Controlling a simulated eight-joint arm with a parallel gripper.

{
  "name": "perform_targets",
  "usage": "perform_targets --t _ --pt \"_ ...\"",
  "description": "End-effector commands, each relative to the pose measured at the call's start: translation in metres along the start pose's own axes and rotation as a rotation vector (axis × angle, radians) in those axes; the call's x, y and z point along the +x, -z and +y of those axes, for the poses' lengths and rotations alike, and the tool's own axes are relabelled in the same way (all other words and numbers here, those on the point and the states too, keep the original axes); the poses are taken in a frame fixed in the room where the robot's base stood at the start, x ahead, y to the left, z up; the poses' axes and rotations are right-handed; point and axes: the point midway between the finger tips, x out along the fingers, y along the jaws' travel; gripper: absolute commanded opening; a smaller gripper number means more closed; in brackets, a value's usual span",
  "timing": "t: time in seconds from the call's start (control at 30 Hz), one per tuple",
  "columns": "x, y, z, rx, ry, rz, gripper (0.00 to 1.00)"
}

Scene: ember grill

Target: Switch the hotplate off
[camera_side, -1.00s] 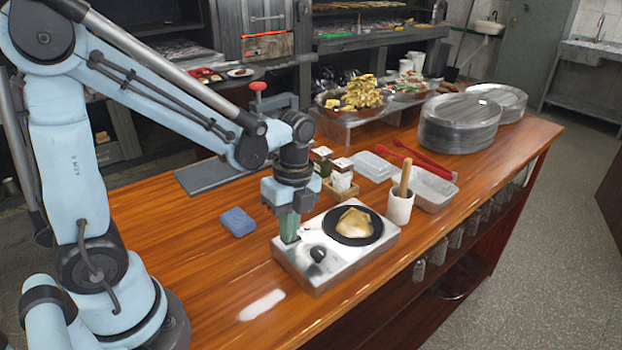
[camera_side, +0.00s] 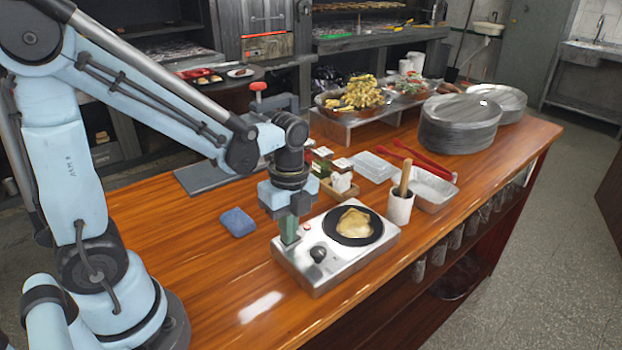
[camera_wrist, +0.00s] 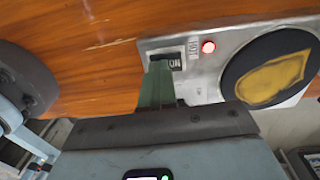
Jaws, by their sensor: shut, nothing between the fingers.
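The hotplate (camera_side: 335,245) is a silver box with a round black plate (camera_side: 372,232) and a golden flatbread (camera_side: 353,222) on it. A dark knob (camera_side: 318,254) is on its front. In the wrist view, a small dark rocker switch (camera_wrist: 177,62) sits by the plate's corner with an upside-down "ON" mark. A red indicator light (camera_wrist: 208,47) glows beside it. My gripper (camera_side: 289,240) is shut, its green fingers pointing down at the switch end of the hotplate. The fingertips, also in the wrist view (camera_wrist: 160,66), partly cover the switch. I cannot tell whether they touch it.
A blue sponge (camera_side: 237,222) lies left of the hotplate. Spice jars (camera_side: 341,181) in a holder stand behind it, and a white mortar (camera_side: 399,208) with pestle stands to its right. A metal tray (camera_side: 433,188) is beyond. The counter's front left is clear.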

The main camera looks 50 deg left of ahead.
Motion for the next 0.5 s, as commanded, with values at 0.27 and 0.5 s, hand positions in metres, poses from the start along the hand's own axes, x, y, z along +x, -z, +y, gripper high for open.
perform_targets --t 0.27,0.5 --pt "0.0035 -0.0001 -0.0147 0.0 0.039 0.0 0.0" --pt "0.0032 0.0 -0.0146 0.0 0.039 0.0 0.0"
